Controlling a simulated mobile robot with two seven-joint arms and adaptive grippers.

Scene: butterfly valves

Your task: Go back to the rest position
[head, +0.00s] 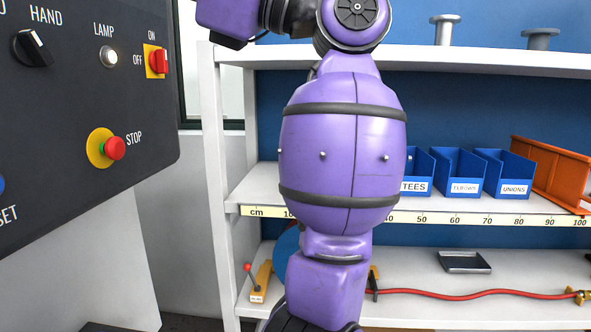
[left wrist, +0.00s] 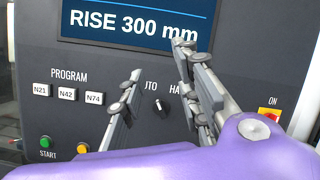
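My left gripper (left wrist: 160,62) shows in the left wrist view, its two grey fingers spread apart with nothing between them. It is in front of the dark control panel (left wrist: 100,65); the gap to the panel is hard to judge. The panel's AUTO/HAND selector knob (left wrist: 158,104) shows between the fingers. One of my purple arms crosses the middle of the head view from top to bottom, without a gripper showing there. My right gripper is in neither view. No butterfly valve can be made out.
In the head view the control panel (head: 75,110) fills the left side, with a red STOP button (head: 114,148) and a red ON/OFF switch (head: 158,61).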

